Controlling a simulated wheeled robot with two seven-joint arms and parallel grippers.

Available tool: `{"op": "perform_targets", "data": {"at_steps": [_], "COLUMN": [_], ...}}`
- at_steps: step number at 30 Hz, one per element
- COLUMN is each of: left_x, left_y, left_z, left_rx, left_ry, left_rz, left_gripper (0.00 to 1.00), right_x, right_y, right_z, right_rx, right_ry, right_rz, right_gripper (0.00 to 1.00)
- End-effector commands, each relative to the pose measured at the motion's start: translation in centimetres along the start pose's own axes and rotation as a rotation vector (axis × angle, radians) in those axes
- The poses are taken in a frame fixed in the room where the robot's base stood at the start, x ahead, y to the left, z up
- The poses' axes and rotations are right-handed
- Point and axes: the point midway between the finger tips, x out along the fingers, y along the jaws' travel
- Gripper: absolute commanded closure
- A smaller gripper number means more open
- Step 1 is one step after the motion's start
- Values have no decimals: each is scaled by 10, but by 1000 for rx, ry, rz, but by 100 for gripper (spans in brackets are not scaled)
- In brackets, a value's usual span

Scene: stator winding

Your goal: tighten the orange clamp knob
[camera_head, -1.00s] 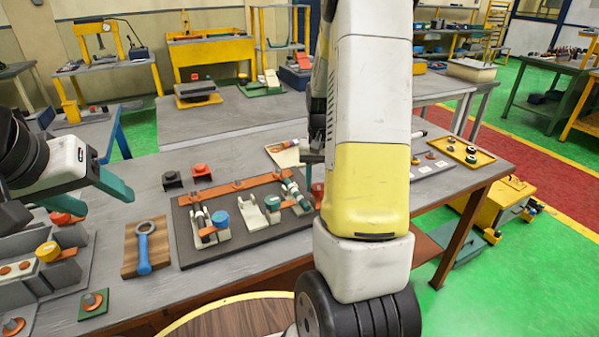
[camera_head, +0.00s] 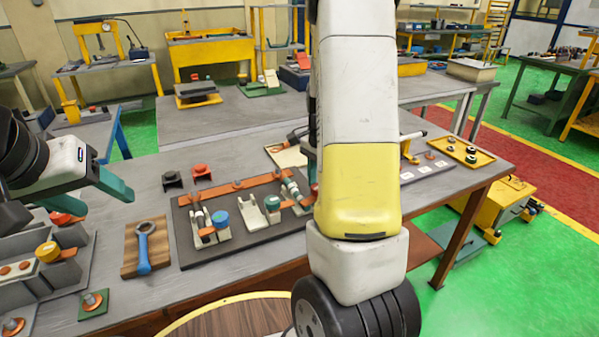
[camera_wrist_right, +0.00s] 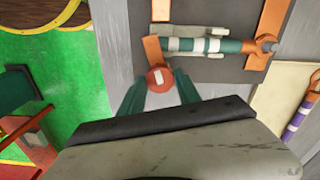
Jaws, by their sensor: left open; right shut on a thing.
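The orange-red clamp knob (camera_wrist_right: 160,79) shows in the right wrist view as a round head with a small white mark on top. It sits at the end of an orange bar (camera_wrist_right: 153,50). My right gripper (camera_wrist_right: 160,88) is shut on the knob, with one green finger on each side. A green-and-white banded rod (camera_wrist_right: 208,45) lies beside the bar. In the head view my right arm hides the gripper and nearly all of the knob. My left gripper (camera_head: 102,198) is open and empty above the left of the bench.
The dark fixture board (camera_head: 190,255) carries several clamps and a blue-capped post (camera_head: 221,218). A blue ring wrench (camera_head: 145,245) lies on a wooden block to its left. A yellow tray (camera_head: 468,153) stands at the right end. A grey block fixture (camera_head: 75,270) is under my left gripper.

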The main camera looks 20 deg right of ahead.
Motion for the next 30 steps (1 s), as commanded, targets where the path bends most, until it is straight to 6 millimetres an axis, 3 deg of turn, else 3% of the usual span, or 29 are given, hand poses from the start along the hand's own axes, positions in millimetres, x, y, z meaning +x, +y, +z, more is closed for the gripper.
{"op": "perform_targets", "data": {"at_steps": [12, 26, 27, 30], "left_x": [0, 0, 0, 0], "left_y": [0, 0, 0, 0], "left_z": [0, 0, 0, 0], "left_rx": [0, 0, 0, 0], "left_ry": [0, 0, 0, 0], "left_rz": [0, 0, 0, 0], "left_gripper": [39, 39, 39, 39], "right_x": [-3, -3, -3, -2], "right_y": [-3, -3, -3, -3], "right_z": [-2, -2, -2, -1], "right_rx": [145, 155, 155, 155], "right_ry": [4, 4, 4, 3], "right_rz": [-10, -10, -10, -8], "right_gripper": [100, 100, 55, 39]}}
